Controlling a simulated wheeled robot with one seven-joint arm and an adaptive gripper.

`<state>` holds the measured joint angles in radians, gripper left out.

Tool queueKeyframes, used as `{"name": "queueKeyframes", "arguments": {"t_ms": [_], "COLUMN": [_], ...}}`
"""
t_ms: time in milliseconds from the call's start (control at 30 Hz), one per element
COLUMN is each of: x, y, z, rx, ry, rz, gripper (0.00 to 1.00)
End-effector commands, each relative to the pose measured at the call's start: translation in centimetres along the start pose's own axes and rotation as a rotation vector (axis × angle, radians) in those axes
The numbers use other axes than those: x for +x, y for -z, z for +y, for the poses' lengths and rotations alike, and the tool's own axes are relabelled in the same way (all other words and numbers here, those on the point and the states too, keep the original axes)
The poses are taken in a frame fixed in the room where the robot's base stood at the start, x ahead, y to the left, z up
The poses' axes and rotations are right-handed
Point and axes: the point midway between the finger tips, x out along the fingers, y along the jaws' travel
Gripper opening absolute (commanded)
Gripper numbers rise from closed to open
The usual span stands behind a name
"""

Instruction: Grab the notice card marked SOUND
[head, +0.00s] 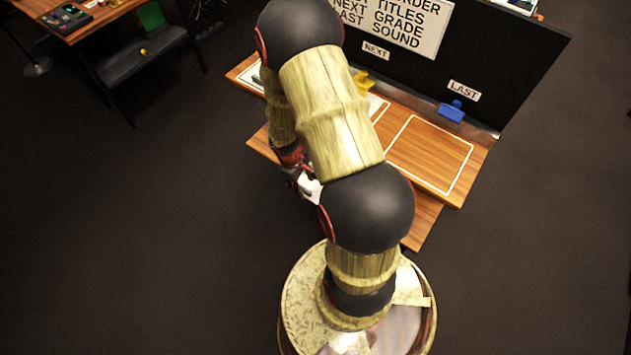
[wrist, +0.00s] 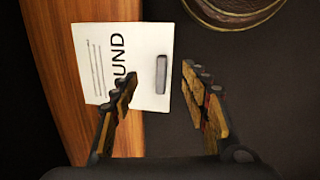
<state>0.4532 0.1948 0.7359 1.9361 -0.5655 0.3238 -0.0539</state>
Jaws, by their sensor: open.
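A white notice card (wrist: 97,62) lies on the wooden ledge in the wrist view, its right part reaching past the ledge's edge. The letters UND show on it, with thin lines of print beside them and a grey tab (wrist: 161,74) near its right edge. My gripper (wrist: 158,88) is open, its left finger in front of the card's lower part and its right finger beyond the card's right edge. The tab shows between the fingers. In the head view a white bit of the card (head: 310,187) shows beside my arm, and my gripper is mostly hidden.
The wooden desk (head: 397,167) has white-outlined areas. A black panel (head: 505,55) behind it carries a sign (head: 402,27) and the labels NEXT (head: 376,50) and LAST (head: 464,91), with a yellow and a blue clip (head: 451,111) below. Dark floor lies around.

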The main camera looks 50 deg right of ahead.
Motion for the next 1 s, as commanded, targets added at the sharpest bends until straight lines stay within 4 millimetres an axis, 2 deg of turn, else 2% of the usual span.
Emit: {"name": "queueKeyframes", "arguments": {"t_ms": [33, 100, 233, 500, 1000], "x": [1.2, 2.3, 3.7, 3.7, 3.7], "y": [0.1, 0.2, 0.2, 0.2, 0.2], "z": [-0.3, -0.6, -0.5, -0.4, -0.4], "rx": [-0.002, -0.001, 0.000, 0.000, 0.000], "ry": [0.001, 0.002, 0.001, 0.000, 0.000], "rz": [-0.002, -0.001, -0.001, 0.000, 0.000], "gripper": [0.46, 0.46, 0.46, 0.45, 0.16]}}
